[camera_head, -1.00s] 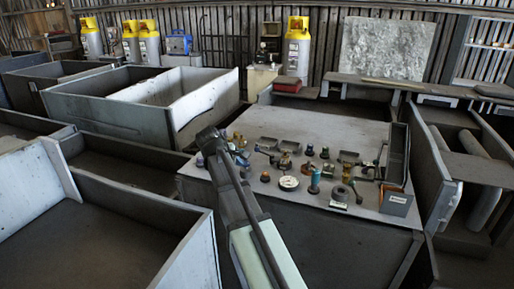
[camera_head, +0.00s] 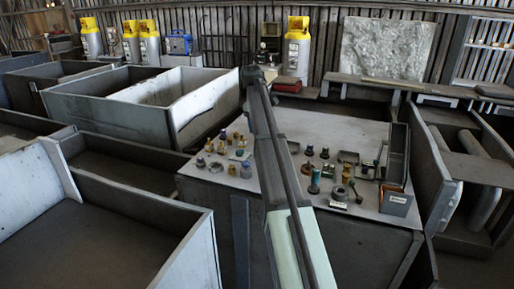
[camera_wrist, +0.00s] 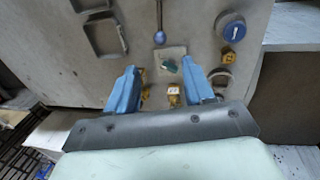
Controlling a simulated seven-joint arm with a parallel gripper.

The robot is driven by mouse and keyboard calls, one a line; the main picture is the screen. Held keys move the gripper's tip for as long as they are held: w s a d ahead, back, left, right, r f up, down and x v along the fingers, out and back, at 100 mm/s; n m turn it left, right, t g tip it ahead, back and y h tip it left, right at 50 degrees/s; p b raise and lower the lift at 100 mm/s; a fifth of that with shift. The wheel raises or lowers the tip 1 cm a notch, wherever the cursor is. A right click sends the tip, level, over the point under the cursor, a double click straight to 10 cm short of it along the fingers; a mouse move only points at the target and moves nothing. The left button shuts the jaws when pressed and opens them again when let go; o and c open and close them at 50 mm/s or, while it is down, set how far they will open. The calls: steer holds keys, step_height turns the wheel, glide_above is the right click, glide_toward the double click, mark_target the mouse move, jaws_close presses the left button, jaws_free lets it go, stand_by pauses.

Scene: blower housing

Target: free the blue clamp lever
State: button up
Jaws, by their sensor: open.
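My gripper (camera_wrist: 159,64) shows in the wrist view as two blue fingers, open and apart, with nothing held between them. Just beyond the fingertips is a thin dark rod with a blue-violet ball knob (camera_wrist: 159,38), which looks like the blue clamp lever. A small teal part (camera_wrist: 169,66) on a pale plate shows in the gap between the fingers; I cannot tell whether it belongs to the lever. In the head view my arm crosses the bench, its fingers do not show, and I cannot make out the lever there.
The grey bench top (camera_head: 330,128) carries several small fittings, including a teal cylinder (camera_head: 314,182). A blue round cap (camera_wrist: 232,27) and brass parts (camera_wrist: 173,95) lie close to my fingers. An upright dark box (camera_head: 396,155) stands at the right. The bench's back is clear.

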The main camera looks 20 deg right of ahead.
steer(key=f, duration=0.4)
steer(key=w+d+f, duration=0.1)
steer(key=f, duration=0.7)
steer(key=shift+w+d, duration=0.25)
steer(key=shift+w, duration=0.05)
steer(key=shift+c, duration=0.5)
jaws_close()
